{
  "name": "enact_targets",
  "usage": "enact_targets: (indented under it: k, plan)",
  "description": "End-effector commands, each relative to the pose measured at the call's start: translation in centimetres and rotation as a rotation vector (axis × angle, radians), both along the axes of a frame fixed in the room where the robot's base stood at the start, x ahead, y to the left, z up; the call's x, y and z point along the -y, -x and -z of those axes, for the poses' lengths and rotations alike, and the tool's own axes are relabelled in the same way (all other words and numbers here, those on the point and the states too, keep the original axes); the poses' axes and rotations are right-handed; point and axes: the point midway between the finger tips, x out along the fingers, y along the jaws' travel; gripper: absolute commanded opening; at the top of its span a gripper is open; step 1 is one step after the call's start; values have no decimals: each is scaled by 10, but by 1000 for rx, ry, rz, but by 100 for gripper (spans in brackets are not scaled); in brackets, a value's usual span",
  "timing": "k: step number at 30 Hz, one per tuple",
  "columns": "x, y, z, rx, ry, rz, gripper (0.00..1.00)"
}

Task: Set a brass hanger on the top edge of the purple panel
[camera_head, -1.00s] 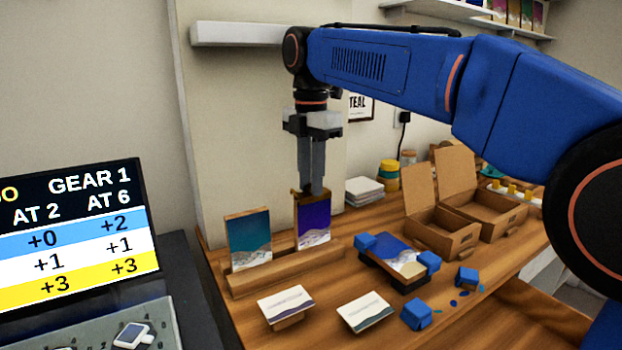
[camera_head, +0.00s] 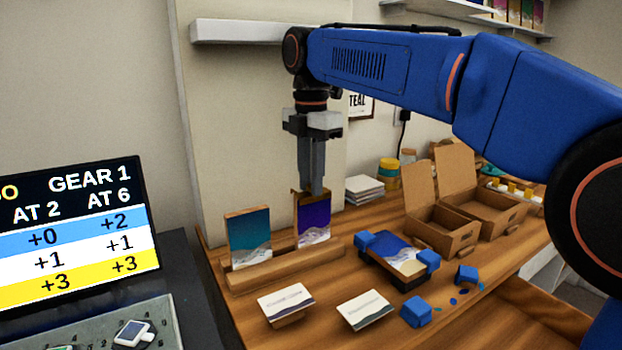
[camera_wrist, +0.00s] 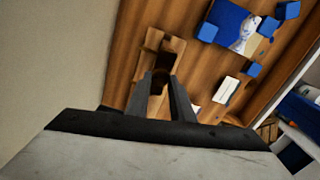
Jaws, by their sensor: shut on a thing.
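The purple panel (camera_head: 314,222), with a white wave pattern at its foot, stands upright in a wooden rack in the head view. My gripper (camera_head: 312,190) points straight down at the panel's top edge. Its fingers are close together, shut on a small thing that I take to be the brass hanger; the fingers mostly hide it. I cannot tell whether it touches the edge. In the wrist view, my gripper's fingers (camera_wrist: 162,80) reach down over the rack, with a dark brown patch between them.
A teal panel (camera_head: 249,237) stands left of the purple one in the wooden rack (camera_head: 285,270). A blue-cornered panel (camera_head: 392,252), loose blue blocks and open cardboard boxes (camera_head: 445,232) are to the right. A wall (camera_head: 235,120) is close behind.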

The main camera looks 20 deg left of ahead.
Motion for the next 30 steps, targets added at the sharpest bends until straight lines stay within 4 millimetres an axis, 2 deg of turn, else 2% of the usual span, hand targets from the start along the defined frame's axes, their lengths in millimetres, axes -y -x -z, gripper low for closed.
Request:
enact_targets:
  k: [12, 13, 15, 16, 25, 30]
  plan:
    - [0, 0, 2, -1, 2, 0, 0]
    - [0, 0, 2, -2, 1, 0, 23]
    - [0, 0, 2, -2, 1, 0, 40]
    - [0, 0, 2, -2, 1, 0, 43]
    - [0, 0, 0, 0, 1, 0, 43]
    - [0, 0, -11, 0, 0, 0, 43]
